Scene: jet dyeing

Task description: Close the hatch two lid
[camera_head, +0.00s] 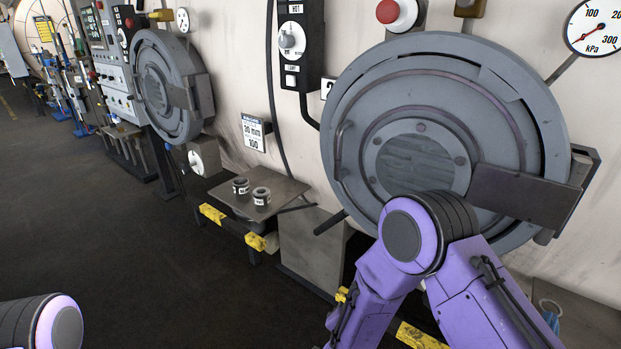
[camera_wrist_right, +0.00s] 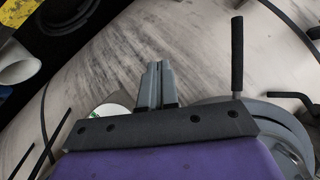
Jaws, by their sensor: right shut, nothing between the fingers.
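The hatch two lid (camera_head: 435,75) is the large round grey lid at the right of the head view, with a small number plate (camera_head: 327,88) beside it. It lies flat or nearly flat against the pale vessel; I cannot tell if it is fully shut. A curved handle (camera_head: 341,150) sits on its left side. A black-gripped lever (camera_head: 331,222) sticks out at its lower left. My right arm covers its lower part. My right gripper (camera_wrist_right: 157,66) is shut and empty in the right wrist view, near a lever with a black grip (camera_wrist_right: 237,55). My left gripper is out of view.
A second round hatch lid (camera_head: 158,85) is further left. A small shelf (camera_head: 285,190) with two small labelled pots (camera_head: 261,196) stands between the hatches. A control box (camera_head: 292,40) and a kPa gauge (camera_head: 596,27) are on the wall. The dark floor at left is open.

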